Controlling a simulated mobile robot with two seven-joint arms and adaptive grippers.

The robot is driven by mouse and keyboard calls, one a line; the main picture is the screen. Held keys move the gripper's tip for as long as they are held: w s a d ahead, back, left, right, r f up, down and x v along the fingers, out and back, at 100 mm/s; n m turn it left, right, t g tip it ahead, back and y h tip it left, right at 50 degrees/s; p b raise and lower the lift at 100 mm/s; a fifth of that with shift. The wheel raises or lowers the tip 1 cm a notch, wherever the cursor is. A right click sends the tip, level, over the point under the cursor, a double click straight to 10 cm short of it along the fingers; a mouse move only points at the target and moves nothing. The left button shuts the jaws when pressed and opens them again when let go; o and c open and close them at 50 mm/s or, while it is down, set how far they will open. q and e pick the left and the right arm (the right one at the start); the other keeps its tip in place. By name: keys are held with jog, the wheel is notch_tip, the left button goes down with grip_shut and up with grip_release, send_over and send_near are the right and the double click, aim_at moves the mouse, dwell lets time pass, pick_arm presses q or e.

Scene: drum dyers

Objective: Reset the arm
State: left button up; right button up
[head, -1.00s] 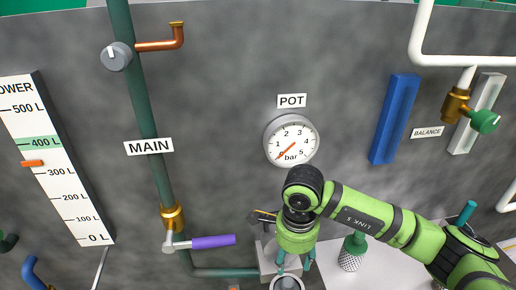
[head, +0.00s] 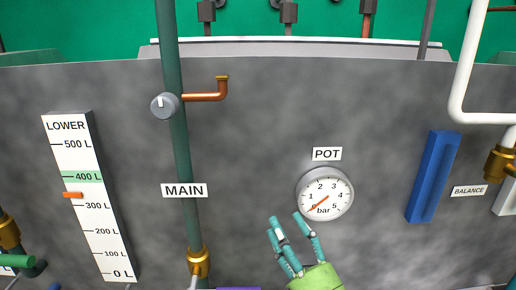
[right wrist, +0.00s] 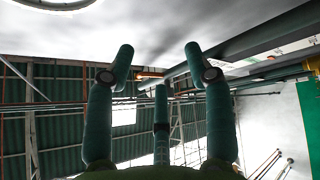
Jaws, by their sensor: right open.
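My right gripper (head: 290,236) shows at the bottom of the head view, its teal fingers pointing up in front of the grey panel, just below and left of the POT gauge (head: 325,194). It is open and empty. Most of my right arm is out of the head view. My left gripper is not in view.
The grey panel (head: 260,110) carries the MAIN pipe (head: 181,140) with a grey knob (head: 164,105), the LOWER level scale (head: 90,210) at left, and a blue bar (head: 432,177) and white pipe (head: 466,70) at right.

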jog(key=s+d+f+m+g+h, duration=0.2)
jog(key=d+f+m+g+h, duration=0.4)
jog(key=f, duration=0.5)
jog(key=s+d+f+m+g+h, duration=0.2)
jog(key=d+f+m+h, duration=0.3)
jog(key=d+f+m, duration=0.45)
jog(key=s+f+m+g, duration=0.1)
jog(key=s+f+g, duration=0.45)
jog(key=s, duration=0.35)
jog(key=s+f+m+g, duration=0.1)
jog(key=s+f+g, duration=0.3)
jog(key=s+f, duration=0.75)
jog(key=f, duration=2.1)
jog(key=s+d+f+g+b, duration=0.1)
jog(key=s+f+g, duration=0.1)
jog(key=s+f, duration=1.1)
jog(key=shift+s+d+y, duration=0.3)
jog(key=shift+s+d, duration=0.1)
jog(key=shift+s, duration=0.7)
